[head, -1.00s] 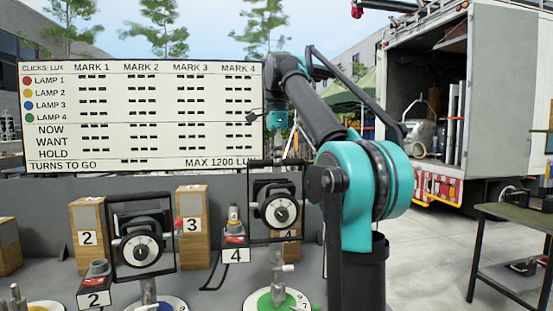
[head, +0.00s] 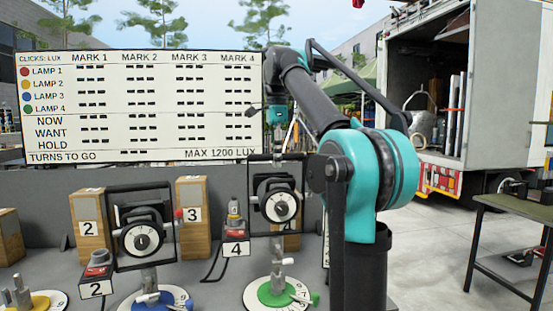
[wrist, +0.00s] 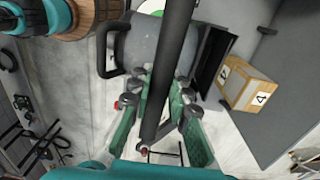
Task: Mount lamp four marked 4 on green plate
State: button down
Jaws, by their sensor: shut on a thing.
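The lamp (head: 275,207), a black round housing with a white dial in a black frame, is upright above the green plate (head: 266,297). A silver post (head: 277,265) with a side handle rises from the plate under it. I cannot tell whether the lamp is fully seated on the post. My gripper (head: 279,150) is above the lamp, shut on its top bar. In the wrist view, my green-padded fingers (wrist: 160,110) are on either side of a dark bar, with the grey lamp body (wrist: 162,45) beyond. The contact is partly hidden.
A control box marked 4 (head: 236,250) stands just left of the lamp. A wooden block marked 4 (wrist: 250,90) stands close by. Lamp two (head: 142,238) is on a blue plate (head: 183,297) to the left. A green table (head: 520,205) is at right.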

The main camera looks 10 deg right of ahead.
jog(key=shift+f, duration=2.55)
dwell(0.5)
jog(key=shift+f, duration=1.2)
dwell(0.4)
jog(key=c, duration=1.3)
grip_release()
jog(key=shift+c, duration=0.2)
jog(key=shift+f, duration=0.1)
notch_tip(320, 180, up, 12)
jog(key=shift+w+r, duration=0.1)
jog(key=shift+w, duration=0.05)
